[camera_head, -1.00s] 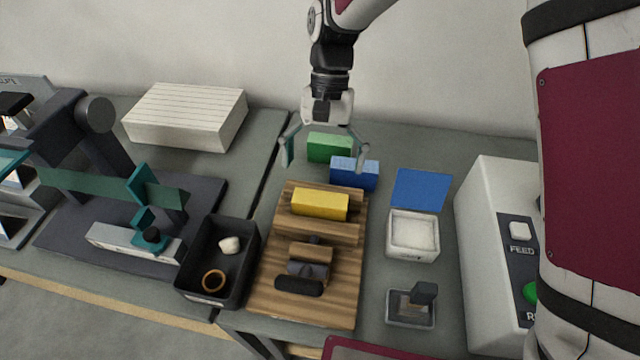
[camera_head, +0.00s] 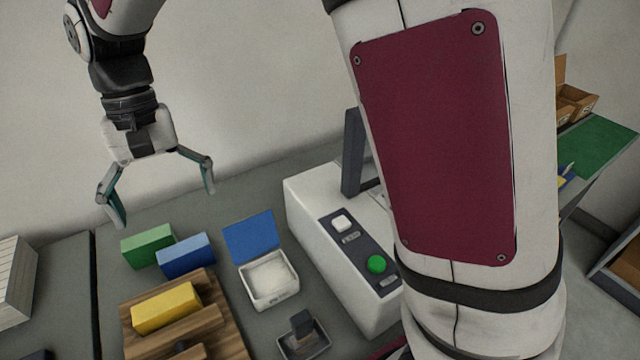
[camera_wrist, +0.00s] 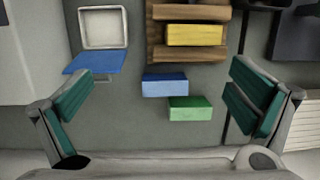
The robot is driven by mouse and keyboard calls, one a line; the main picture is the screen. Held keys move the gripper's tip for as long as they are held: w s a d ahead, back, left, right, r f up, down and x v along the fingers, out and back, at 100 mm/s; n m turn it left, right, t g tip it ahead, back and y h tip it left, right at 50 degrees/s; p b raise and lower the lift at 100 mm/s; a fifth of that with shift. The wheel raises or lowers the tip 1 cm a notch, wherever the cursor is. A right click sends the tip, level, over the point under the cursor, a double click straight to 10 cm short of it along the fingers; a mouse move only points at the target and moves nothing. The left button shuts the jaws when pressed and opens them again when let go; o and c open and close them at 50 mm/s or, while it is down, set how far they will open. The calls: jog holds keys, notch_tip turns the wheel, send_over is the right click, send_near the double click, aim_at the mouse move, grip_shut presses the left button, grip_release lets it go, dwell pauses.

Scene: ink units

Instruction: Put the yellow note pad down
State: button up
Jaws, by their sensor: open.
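The yellow note pad (camera_head: 166,308) lies on the wooden rack (camera_head: 222,324), in its upper part. It also shows on the rack at the top of the wrist view (camera_wrist: 194,35). My gripper (camera_head: 161,208) is open and empty, raised above the table behind the rack. In the wrist view its teal-padded fingers (camera_wrist: 160,98) stand wide apart, with a blue block (camera_wrist: 165,85) and a green block (camera_wrist: 190,108) visible in the gap below. No finger touches the note pad.
The blue block (camera_head: 187,255) and green block (camera_head: 148,245) stand on the grey table behind the rack. To the right are a white box with an open blue lid (camera_head: 273,281), a small grey tray (camera_head: 303,343) and a white machine with a green button (camera_head: 376,264).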

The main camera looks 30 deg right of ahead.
jog(key=s+d+r+t, duration=0.2)
jog(key=s+d+r, duration=0.2)
jog(key=d, duration=0.3)
jog(key=s+d+r+t, duration=0.2)
jog(key=s+d+r, duration=0.2)
jog(key=d, duration=0.3)
jog(key=s+d+f+t, duration=0.1)
jog(key=s+d+t, duration=0.2)
jog(key=s+d, duration=0.4)
jog(key=shift+s+d+m, duration=0.15)
jog(key=shift+s+m, duration=0.15)
jog(key=shift+s, duration=0.7)
